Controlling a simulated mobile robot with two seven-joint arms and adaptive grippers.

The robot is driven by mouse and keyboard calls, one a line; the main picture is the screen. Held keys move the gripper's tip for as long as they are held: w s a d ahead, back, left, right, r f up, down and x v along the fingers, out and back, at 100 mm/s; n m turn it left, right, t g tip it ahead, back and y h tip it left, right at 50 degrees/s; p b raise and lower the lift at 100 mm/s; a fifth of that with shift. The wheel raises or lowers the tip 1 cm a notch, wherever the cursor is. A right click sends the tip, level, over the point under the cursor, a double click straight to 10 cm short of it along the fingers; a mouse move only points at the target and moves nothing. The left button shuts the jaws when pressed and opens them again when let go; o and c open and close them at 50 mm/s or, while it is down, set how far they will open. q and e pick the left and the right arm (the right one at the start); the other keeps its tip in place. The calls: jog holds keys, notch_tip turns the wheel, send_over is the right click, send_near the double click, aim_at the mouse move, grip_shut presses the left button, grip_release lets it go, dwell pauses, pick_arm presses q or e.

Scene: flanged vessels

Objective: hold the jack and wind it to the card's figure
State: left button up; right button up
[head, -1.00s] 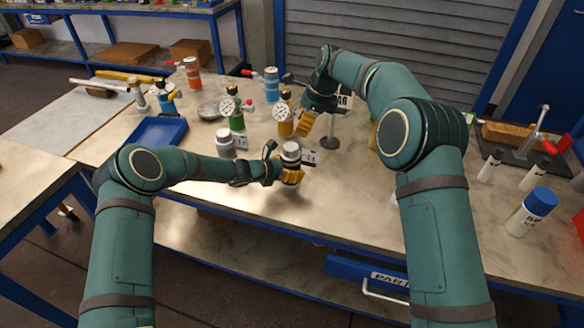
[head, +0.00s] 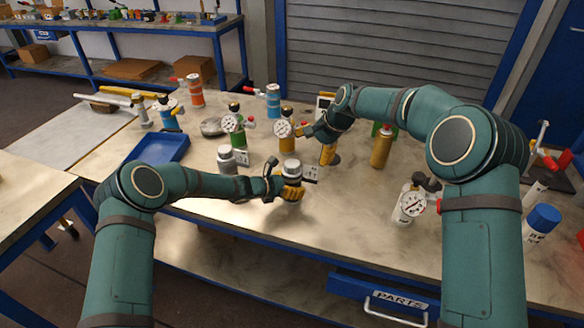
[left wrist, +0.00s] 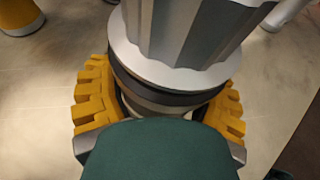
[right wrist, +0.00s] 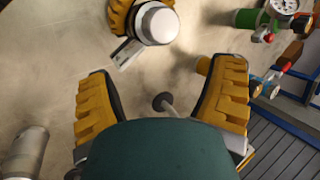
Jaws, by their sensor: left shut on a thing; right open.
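The jack (head: 291,168), a short cylinder with a pale cap and dark band, is near the table's front edge. My left gripper (head: 291,190) is shut around it. In the left wrist view, yellow fingers press both sides below its silver ribbed knob (left wrist: 190,35). Whether its base touches the table is hidden. A small printed plate (head: 311,173) is beside it. My right gripper (head: 328,153) is open and empty, behind and right of the jack. In the right wrist view, the jack's round cap (right wrist: 158,23) is beyond its fingertips. A card (head: 325,100) stands behind, mostly hidden by my right arm.
Green (head: 233,128) and yellow (head: 285,130) gauge vessels stand behind the jack, a grey-capped vessel (head: 227,158) to its left. A yellow bottle (head: 381,148) and a white gauge vessel (head: 410,204) stand right. A blue tray (head: 158,148) lies left. Table in front is clear.

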aim_at(293, 164)
jog(key=n, duration=0.3)
jog(key=shift+s+d+n+t, duration=0.2)
jog(key=shift+s+n+t, duration=0.1)
jog(key=shift+s, duration=0.05)
jog(key=a+f+n+t, duration=0.1)
jog(key=a+f+n, duration=0.1)
jog(key=n, duration=0.2)
jog(key=w+a+f+n+t, duration=0.1)
jog(key=a+f+n, duration=0.1)
jog(key=n, duration=0.3)
jog(key=a+f+n+y, duration=0.1)
jog(key=a+f+n, duration=0.1)
jog(key=n, duration=0.3)
jog(key=shift+w+f+t, duration=0.4)
jog(key=shift+f, duration=0.25)
